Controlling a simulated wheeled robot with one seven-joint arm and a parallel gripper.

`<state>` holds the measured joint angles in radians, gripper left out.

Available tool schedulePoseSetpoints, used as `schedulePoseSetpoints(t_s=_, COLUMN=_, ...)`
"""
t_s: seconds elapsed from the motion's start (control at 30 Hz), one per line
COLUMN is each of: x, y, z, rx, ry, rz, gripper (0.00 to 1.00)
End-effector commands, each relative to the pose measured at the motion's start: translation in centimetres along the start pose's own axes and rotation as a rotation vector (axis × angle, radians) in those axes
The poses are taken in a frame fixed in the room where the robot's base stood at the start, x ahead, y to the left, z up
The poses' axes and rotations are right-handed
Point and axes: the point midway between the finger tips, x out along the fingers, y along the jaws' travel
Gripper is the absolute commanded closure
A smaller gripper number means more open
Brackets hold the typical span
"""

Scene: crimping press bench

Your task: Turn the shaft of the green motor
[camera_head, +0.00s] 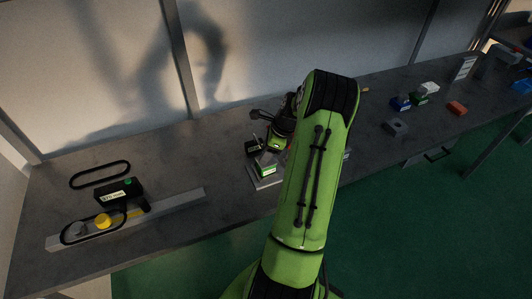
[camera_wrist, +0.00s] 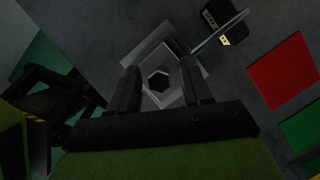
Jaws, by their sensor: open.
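My gripper (camera_wrist: 160,88) is open and points down over a grey part with a dark hexagonal opening (camera_wrist: 158,82) in its middle. The part lies between the two fingers; I cannot tell whether they touch it. In the head view, a small grey unit with a green label (camera_head: 268,170) stands on a square plate (camera_head: 266,183) under my wrist, partly hidden by my arm. I cannot make out a green motor body or a shaft with certainty. The gripper's fingertips are hidden in the head view.
A small black box (camera_wrist: 225,20) with a pale label is close beside the part. Several small blocks lie at right, including a red one (camera_head: 457,108).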

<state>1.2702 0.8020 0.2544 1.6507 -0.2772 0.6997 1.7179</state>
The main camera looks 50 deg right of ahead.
Motion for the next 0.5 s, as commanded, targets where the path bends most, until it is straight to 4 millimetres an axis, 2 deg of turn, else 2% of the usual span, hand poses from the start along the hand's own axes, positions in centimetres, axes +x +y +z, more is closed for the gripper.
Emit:
schedulePoseSetpoints(t_s=0.27, x=0.34, y=-0.02, z=-0.02, rx=0.001, ry=0.001, rz=-0.001, gripper=0.51)
schedulePoseSetpoints(t_s=0.5, x=0.31, y=-0.02, z=-0.01, rx=0.001, ry=0.000, rz=-0.001, gripper=0.86)
